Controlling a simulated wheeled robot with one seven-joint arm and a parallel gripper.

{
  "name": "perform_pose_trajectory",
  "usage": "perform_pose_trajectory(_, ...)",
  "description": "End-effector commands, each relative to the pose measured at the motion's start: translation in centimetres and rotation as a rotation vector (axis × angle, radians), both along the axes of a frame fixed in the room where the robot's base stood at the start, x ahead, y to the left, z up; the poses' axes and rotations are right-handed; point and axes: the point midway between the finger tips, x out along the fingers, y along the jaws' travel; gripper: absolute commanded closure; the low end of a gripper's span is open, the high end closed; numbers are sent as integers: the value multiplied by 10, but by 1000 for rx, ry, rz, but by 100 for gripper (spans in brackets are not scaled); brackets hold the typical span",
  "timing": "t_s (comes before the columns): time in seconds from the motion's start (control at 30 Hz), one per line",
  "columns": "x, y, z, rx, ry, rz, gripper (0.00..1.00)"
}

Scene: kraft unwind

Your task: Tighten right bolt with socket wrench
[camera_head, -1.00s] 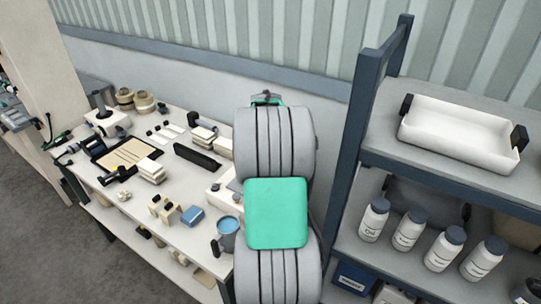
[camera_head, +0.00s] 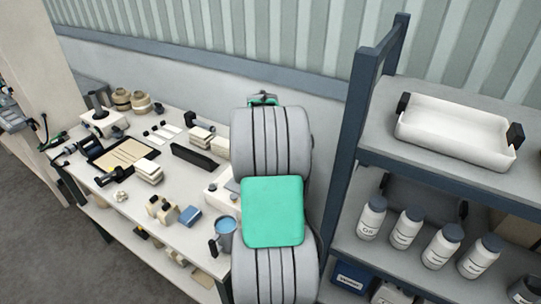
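No bolt or socket wrench can be made out in the head view. My arm, grey with a green panel (camera_head: 273,211), stands in the middle of the view and hides part of the table and wall behind it. My gripper's fingers do not show. A small green and dark piece (camera_head: 263,99) shows just above the top of the arm; I cannot tell what part it is.
A workbench (camera_head: 188,238) at left holds a clipboard (camera_head: 124,154), a blue block (camera_head: 189,215), a blue-topped mug (camera_head: 225,228), rolls and small parts. A shelf (camera_head: 362,157) at right holds a white tray (camera_head: 455,131) and several bottles (camera_head: 406,228). Grey floor is clear at lower left.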

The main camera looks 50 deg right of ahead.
Motion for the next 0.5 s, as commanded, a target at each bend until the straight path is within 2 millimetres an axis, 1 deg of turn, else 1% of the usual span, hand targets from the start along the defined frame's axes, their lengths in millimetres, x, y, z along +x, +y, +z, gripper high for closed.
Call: perform_pose_trajectory(0.5, 0, 0, -3, -2, -1, 0, 100)
